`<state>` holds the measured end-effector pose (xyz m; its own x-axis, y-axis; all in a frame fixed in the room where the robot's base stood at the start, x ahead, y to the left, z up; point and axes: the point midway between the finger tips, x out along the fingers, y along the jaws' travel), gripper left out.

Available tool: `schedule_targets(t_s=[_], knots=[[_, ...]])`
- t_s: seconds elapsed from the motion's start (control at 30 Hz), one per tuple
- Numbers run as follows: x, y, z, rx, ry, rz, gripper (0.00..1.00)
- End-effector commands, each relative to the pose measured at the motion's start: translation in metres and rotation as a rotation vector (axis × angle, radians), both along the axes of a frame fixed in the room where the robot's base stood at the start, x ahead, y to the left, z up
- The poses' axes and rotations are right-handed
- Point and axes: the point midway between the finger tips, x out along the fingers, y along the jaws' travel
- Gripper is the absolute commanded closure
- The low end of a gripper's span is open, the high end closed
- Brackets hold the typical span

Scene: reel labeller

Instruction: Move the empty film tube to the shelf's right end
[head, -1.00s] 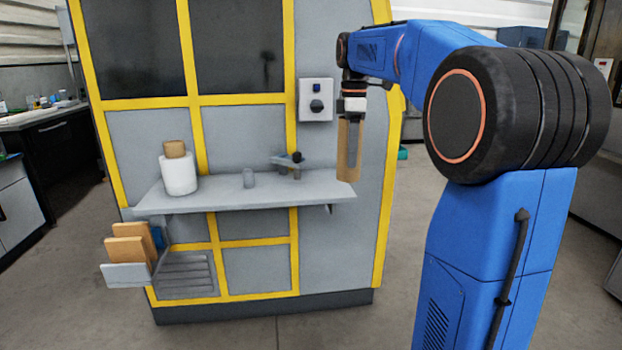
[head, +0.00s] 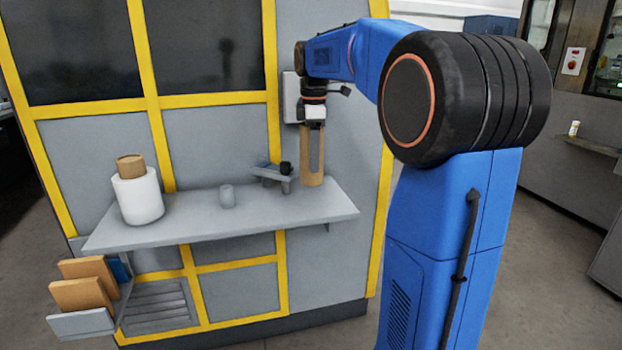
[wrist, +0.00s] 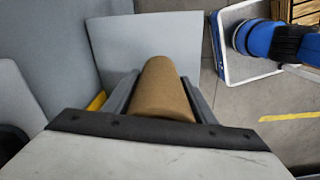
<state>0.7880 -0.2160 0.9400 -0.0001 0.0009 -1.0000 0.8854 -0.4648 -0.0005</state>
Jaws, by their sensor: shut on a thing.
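The brown cardboard tube (head: 312,181) stands upright in my gripper (head: 315,152), over the right part of the grey shelf (head: 215,228). Its lower end is at or just above the shelf top; I cannot tell whether it touches. In the wrist view the tube (wrist: 163,88) lies between the two grey fingers, which are shut on it. The shelf's right end (wrist: 145,42) shows beyond it, with floor to its right.
A white roll with a brown core (head: 138,196) stands at the shelf's left. A small grey cylinder (head: 227,196) and a grey-black fixture (head: 272,174) stand mid-shelf, the fixture close left of the tube. The shelf's right corner is clear. A holder (head: 82,323) with brown boards hangs lower left.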

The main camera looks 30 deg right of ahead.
Motion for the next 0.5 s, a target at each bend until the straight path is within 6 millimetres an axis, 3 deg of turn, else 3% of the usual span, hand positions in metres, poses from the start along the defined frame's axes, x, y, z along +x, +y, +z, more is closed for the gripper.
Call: schedule_targets(t_s=[0.27, 0.5], knots=[[0.0, 0.0, -0.021, 0.0, 0.0, 0.0, 0.76], [-0.001, 0.0, -0.051, 0.001, 0.002, 0.0, 0.76]])
